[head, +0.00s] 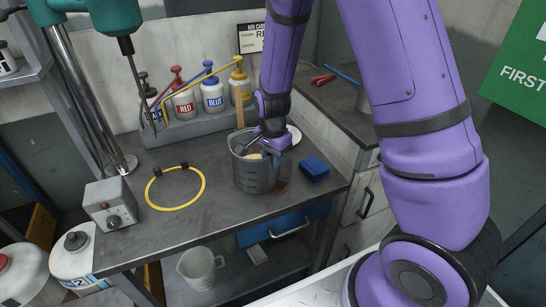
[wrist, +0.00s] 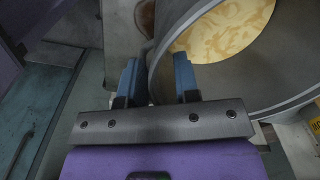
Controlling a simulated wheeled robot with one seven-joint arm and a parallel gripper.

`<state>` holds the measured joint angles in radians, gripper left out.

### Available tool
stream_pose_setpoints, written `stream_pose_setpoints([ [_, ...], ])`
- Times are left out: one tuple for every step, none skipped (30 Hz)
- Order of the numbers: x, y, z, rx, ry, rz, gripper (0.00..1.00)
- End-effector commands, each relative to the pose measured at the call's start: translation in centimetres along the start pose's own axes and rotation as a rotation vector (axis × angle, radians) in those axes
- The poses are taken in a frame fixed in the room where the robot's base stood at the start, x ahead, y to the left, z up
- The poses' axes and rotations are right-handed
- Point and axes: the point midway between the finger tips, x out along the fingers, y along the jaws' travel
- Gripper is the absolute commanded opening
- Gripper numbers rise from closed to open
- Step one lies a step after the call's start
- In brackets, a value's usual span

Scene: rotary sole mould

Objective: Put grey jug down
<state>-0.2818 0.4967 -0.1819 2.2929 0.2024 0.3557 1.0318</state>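The grey jug (head: 255,178) is upright at the front of the dark bench (head: 190,225), and its base appears to rest on the top. Pale yellow contents show inside it; in the wrist view the jug's rim (wrist: 157,72) and the swirled yellow contents (wrist: 228,38) fill the upper right. My gripper (wrist: 158,80) is at the jug's rim and handle side, its two blue fingers apart with part of the jug between them. Whether both fingers press on it is hidden. In the head view my gripper (head: 275,146) covers the jug's right rim.
A blue block (head: 314,168) lies right of the jug. A yellow ring (head: 150,194) and a grey control box (head: 110,203) are to the left. Red, blue and yellow-topped pump bottles (head: 212,97) stand behind. A pale jug (head: 199,268) is on the lower shelf.

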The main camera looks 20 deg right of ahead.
Motion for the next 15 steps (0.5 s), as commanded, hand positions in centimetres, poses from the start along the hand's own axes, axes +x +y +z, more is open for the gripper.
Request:
stream_pose_setpoints([
  [-0.1,0.0,0.0,0.0,0.0,-0.001,0.29],
  [-0.3,0.0,0.0,0.0,0.0,-0.001,0.29],
  [-0.6,-0.1,0.0,-0.001,0.001,-0.003,0.29],
  [-0.8,-0.1,0.0,-0.001,0.001,-0.003,0.29],
  [-1.1,-0.1,0.0,-0.002,0.002,-0.004,0.29],
  [-1.7,-0.1,0.0,-0.002,0.001,-0.003,0.29],
  [-2.1,-0.1,0.0,-0.002,0.002,-0.004,0.29],
  [-2.6,-0.1,0.0,-0.001,0.002,-0.005,0.29],
  [-3.3,-0.1,0.0,-0.002,0.001,-0.004,0.29],
  [-3.9,-0.1,0.0,-0.002,0.002,-0.006,0.29],
  [-4.5,-0.1,0.1,-0.003,0.001,-0.005,0.29],
  [-5.3,-0.1,0.0,-0.002,0.002,-0.006,0.29],
  [-5.9,-0.1,0.0,-0.001,0.002,-0.005,0.29],
  [-6.5,-0.1,0.0,-0.002,0.002,-0.006,0.29],
  [-7.3,-0.1,0.0,-0.002,0.001,-0.006,0.29],
])
